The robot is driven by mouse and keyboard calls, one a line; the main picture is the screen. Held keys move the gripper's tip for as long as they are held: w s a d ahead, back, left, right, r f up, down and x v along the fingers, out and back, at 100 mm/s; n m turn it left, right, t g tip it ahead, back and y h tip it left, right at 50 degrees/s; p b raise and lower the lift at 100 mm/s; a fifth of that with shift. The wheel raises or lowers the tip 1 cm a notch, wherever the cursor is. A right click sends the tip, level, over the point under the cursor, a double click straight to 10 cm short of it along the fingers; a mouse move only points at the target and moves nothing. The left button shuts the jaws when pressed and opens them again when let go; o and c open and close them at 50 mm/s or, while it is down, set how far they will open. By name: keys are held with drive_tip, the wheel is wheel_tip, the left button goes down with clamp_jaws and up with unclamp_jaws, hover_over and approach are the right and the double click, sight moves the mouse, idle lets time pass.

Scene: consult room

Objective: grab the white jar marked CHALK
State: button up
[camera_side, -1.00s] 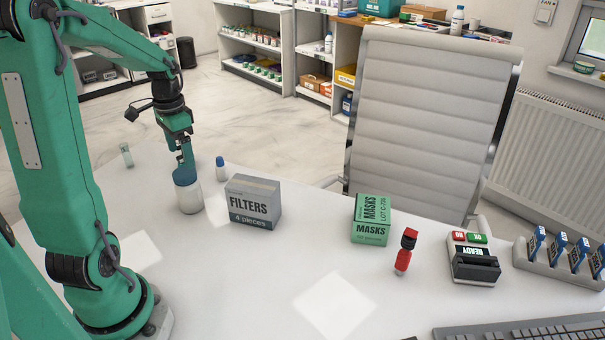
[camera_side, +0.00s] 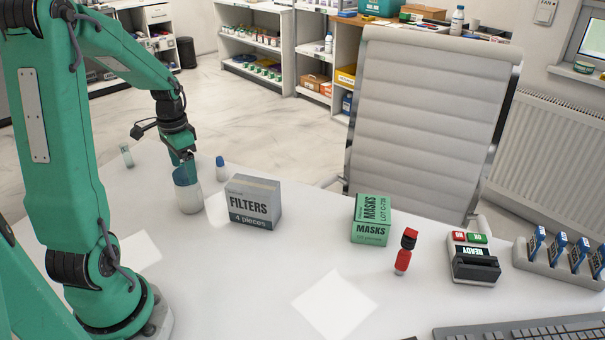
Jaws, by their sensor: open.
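A white jar with a blue top (camera_side: 190,199) stands upright on the white table, left of the FILTERS box. No CHALK marking can be read on the side facing this camera. My gripper (camera_side: 183,168) points down right at the jar's top, with its jaws open. The fingertips overlap the blue top in this view, and I cannot tell whether they touch it or sit on both sides of it.
A grey FILTERS box (camera_side: 253,202) stands close to the jar's right. A small blue-capped bottle (camera_side: 220,170) is behind, and a small clear vial (camera_side: 127,156) is at the left.

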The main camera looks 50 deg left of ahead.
sight(184, 172)
drive_tip(key=shift+f, duration=1.55)
drive_tip(key=shift+c, duration=0.2)
drive_tip(key=c, duration=1.3)
drive_tip(key=shift+r, duration=0.1)
drive_tip(key=shift+r, duration=4.95)
